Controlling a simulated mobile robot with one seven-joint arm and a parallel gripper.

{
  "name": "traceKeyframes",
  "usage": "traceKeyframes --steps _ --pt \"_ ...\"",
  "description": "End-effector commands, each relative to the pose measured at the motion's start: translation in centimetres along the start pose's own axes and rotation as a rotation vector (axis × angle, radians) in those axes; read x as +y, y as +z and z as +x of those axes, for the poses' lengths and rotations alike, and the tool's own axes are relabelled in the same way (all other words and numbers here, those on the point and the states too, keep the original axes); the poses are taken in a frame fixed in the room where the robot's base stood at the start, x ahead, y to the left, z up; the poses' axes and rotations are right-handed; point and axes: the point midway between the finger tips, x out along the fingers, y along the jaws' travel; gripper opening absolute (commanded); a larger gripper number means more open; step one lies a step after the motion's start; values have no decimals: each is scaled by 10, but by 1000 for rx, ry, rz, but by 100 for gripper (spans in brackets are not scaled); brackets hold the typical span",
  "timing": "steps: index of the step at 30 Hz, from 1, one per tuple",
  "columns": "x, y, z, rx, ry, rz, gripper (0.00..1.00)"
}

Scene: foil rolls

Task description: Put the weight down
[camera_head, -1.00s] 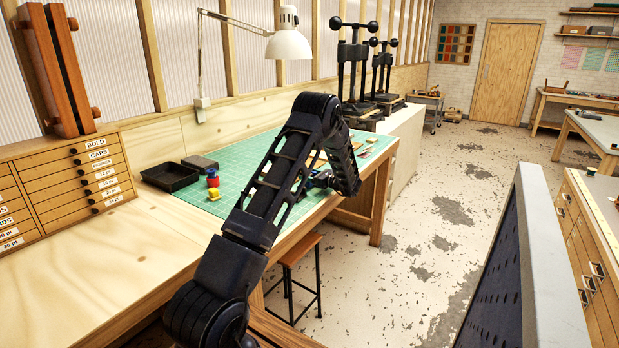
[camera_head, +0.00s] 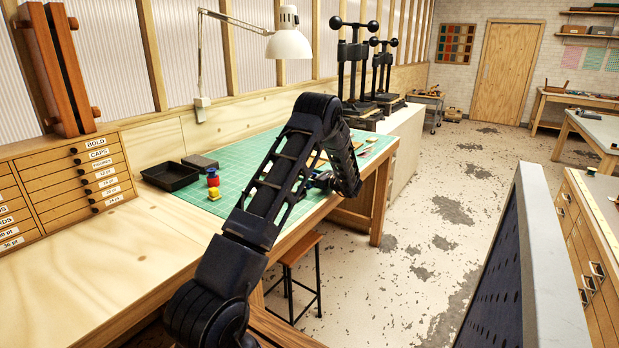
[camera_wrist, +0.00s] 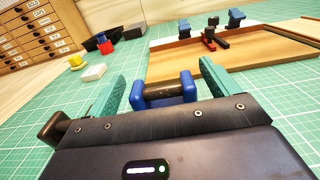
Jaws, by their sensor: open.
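A blue piece (camera_wrist: 186,87) with blue end parts joined by a dark and brown bar, which looks like the weight, is at the green mat in the wrist view. It lies between the two teal fingers of my gripper (camera_wrist: 163,75). The fingers are apart, with a gap visible on each side of the piece. Its lower part is hidden behind my gripper's body, so I cannot see its full contact with the mat (camera_wrist: 40,130). In the head view my arm hides most of this spot.
A wooden board (camera_wrist: 165,65) with blue and dark red pieces lies just beyond. To the left are a white block (camera_wrist: 93,73), a yellow piece (camera_wrist: 76,60), a red-and-blue piece (camera_wrist: 105,46) and a black tray (camera_head: 170,177). A lamp (camera_head: 288,42) overhangs the bench.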

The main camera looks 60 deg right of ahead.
Motion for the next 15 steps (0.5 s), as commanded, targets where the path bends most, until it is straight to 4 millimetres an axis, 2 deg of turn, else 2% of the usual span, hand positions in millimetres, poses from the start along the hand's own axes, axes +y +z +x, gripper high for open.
traceKeyframes --steps 15 --pt "0 -1 -92 0 -4 1 87"
